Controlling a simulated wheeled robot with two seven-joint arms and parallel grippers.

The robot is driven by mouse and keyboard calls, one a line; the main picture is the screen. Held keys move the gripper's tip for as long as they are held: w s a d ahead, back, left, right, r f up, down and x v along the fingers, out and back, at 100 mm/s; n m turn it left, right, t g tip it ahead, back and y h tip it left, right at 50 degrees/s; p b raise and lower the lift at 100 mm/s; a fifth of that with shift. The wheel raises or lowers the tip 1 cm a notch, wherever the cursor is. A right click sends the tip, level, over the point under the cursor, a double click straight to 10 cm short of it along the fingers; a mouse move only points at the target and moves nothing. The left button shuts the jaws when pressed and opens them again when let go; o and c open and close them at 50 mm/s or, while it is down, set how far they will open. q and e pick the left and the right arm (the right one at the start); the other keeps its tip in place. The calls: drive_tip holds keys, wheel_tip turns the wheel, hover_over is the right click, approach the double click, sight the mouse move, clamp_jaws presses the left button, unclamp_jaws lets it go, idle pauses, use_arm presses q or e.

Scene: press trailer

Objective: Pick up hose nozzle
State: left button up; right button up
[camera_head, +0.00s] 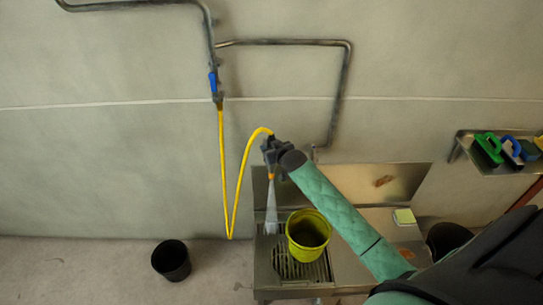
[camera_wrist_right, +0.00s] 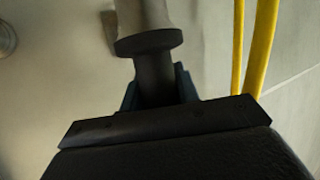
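The hose nozzle (camera_wrist_right: 156,62) shows in the right wrist view as a dark cylinder with a wider collar and a pale section beyond it. My right gripper (camera_wrist_right: 158,94) has its fingers on both sides of the dark part, seemingly closed on it. In the head view the right gripper (camera_head: 273,155) is at the end of the yellow hose (camera_head: 243,165), above the sink unit. A pale cone (camera_head: 271,210) points down below it; I cannot tell whether it is spray or part of the nozzle. My left gripper is not in view.
A yellow-green bucket (camera_head: 308,234) stands on the metal sink unit's grate (camera_head: 290,270). A black bucket (camera_head: 171,260) is on the floor at left. Pipes with a blue valve (camera_head: 213,82) run along the wall. A shelf (camera_head: 480,158) with brushes is at right.

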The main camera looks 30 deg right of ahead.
drive_tip(key=shift+c, duration=1)
